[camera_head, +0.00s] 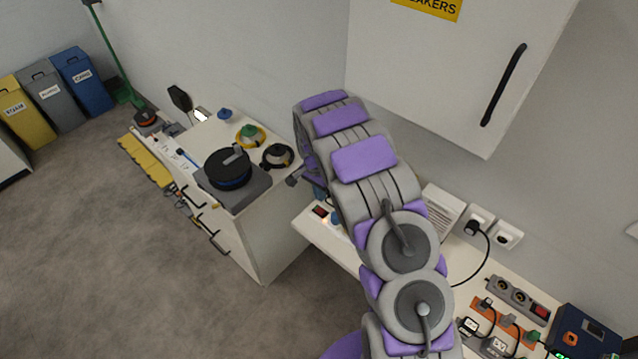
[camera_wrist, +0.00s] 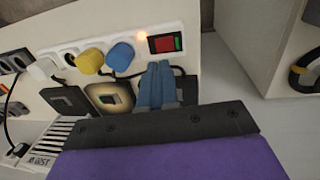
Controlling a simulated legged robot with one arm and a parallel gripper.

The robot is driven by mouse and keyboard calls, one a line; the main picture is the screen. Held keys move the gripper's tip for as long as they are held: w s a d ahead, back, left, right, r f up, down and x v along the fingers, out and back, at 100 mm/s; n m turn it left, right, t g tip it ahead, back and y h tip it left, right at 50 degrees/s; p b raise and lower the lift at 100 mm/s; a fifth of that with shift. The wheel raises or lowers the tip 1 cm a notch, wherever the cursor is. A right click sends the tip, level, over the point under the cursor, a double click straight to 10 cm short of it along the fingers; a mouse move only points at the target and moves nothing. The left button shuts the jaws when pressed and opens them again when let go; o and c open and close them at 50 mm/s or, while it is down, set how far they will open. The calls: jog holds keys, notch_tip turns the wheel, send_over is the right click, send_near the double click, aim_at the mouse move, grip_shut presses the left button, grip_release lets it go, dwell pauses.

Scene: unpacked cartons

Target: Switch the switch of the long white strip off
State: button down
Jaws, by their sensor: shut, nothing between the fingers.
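The long white strip (camera_wrist: 92,50) runs along the upper middle of the wrist view. Its rocker switch (camera_wrist: 166,43), red on the left and green on the right, is at its right end. A small lamp (camera_wrist: 141,36) glows beside the switch. A yellow plug (camera_wrist: 89,62) and a blue plug (camera_wrist: 119,55) sit in the strip. My gripper (camera_wrist: 161,66) has its blue fingers together, just below the switch in the picture; I cannot tell whether they touch it. In the head view the switch end (camera_head: 320,211) shows left of my arm, which hides most of the strip.
A grey strip (camera_head: 515,297) with a red switch lies on the bench at right, near plugged adapters. A white wall cabinet (camera_head: 440,75) hangs above. A white cabinet (camera_head: 262,235) with a cable reel (camera_head: 228,169) stands at left. A gap separates it from the bench.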

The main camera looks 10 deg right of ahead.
aim_at(322, 211)
jog(key=f, duration=0.5)
jog(key=shift+s+a+b, duration=0.15)
jog(key=shift+s+b, duration=0.1)
jog(key=shift+b, duration=0.1)
jog(key=shift+f, duration=0.45)
jog(key=shift+d, duration=0.3)
jog(key=shift+f, duration=0.1)
